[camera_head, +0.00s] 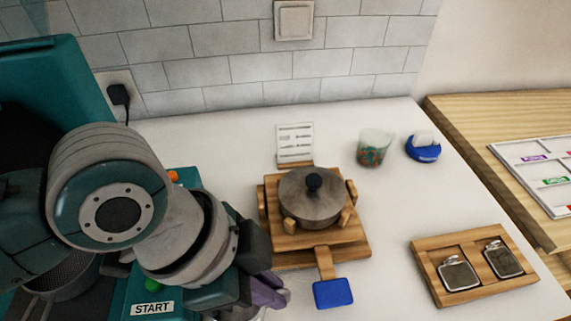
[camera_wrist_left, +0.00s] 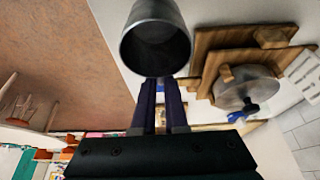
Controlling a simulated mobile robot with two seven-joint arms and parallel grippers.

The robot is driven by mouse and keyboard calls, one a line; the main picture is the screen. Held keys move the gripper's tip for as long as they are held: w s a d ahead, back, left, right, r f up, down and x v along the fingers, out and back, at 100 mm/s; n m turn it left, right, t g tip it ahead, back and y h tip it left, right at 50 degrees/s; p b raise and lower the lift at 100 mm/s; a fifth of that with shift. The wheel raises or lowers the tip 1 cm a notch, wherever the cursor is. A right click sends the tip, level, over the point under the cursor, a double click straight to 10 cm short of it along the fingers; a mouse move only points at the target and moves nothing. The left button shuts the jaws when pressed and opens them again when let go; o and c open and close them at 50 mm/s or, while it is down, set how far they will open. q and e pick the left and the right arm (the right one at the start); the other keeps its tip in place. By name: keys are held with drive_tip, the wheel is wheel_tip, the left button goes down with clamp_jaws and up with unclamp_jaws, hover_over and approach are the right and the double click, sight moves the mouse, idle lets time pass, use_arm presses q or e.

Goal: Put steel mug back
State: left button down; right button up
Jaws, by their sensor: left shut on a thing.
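The steel mug (camera_wrist_left: 155,38) shows in the left wrist view with its dark open mouth facing the camera. My left gripper (camera_wrist_left: 160,90) is shut on it, with its two dark purple fingers meeting its near side. In the head view my left gripper (camera_head: 268,292) is low, left of the blue-ended wooden handle. Only a small bit of the mug's metal shows beside the purple fingers there; the rest is hidden or out of frame. Where the mug's handle is, I cannot tell. My right gripper is in neither view.
A lidded pot (camera_head: 312,200) sits on a wooden pegged stand (camera_head: 355,250) with a blue-ended handle (camera_head: 333,293). A wooden tray (camera_head: 428,262) holds two metal flask-like things. A cup (camera_head: 375,147) and a blue item (camera_head: 423,150) stand behind. White counter lies clear between them.

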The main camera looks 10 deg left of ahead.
use_arm(q)
drive_tip(key=shift+f+b, duration=0.35)
drive_tip(key=shift+f, duration=1.5)
drive_tip(key=shift+f, duration=0.1)
drive_tip(key=shift+f, duration=0.15)
drive_tip(key=c, duration=0.9)
unclamp_jaws()
drive_tip(key=shift+c, duration=0.2)
